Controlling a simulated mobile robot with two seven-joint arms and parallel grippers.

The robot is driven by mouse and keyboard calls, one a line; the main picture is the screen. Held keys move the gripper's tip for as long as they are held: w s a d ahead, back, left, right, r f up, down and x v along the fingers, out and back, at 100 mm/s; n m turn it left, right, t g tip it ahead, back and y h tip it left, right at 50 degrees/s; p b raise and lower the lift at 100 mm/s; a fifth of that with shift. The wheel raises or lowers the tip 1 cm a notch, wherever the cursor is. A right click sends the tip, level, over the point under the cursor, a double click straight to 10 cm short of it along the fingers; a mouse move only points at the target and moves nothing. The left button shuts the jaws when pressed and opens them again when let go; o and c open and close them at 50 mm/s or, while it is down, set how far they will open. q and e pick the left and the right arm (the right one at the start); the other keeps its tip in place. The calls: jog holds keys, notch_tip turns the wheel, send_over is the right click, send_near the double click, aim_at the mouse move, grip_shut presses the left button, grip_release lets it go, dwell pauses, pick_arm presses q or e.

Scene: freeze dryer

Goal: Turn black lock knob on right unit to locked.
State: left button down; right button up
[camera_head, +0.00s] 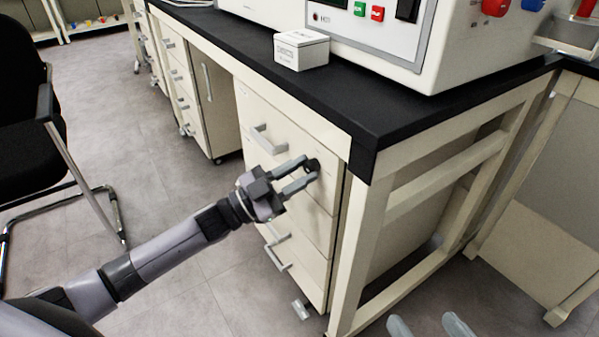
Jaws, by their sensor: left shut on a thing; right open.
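The right unit is a cream drawer cabinet (285,130) under the black-topped bench, with grey bar handles on its front. My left gripper (309,171) reaches its upper right front, and its fingers are shut on the small black lock knob (313,164). The fingers partly cover the knob, and its turn angle is too small to tell. My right gripper (430,326) shows only as two grey fingertips at the bottom edge, apart and with nothing between them.
The black bench top (345,98) overhangs the cabinet, and a cream bench leg (355,250) stands just right of it. A white box (301,50) and a large cream machine (465,50) stand on top. A black chair (25,120) is at left. Grey floor between is clear.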

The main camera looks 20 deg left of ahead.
pick_arm(q)
jog(key=shift+m+g+h, duration=0.3)
jog(key=shift+m+g, duration=0.2)
jog(key=shift+m, duration=0.7)
pick_arm(e)
jog(key=shift+a, duration=0.1)
pick_arm(q)
jog(key=c, duration=0.8)
grip_release()
jog(key=shift+c, duration=0.2)
jog(key=shift+a, duration=0.1)
jog(key=p+v, duration=0.1)
jog(key=v, duration=0.6)
jog(key=shift+p, duration=0.3)
pick_arm(e)
jog(key=shift+w+a+r+g, duration=0.2)
jog(key=shift+a+g, duration=0.1)
jog(key=shift+a, duration=0.15)
jog(key=shift+f, duration=0.1)
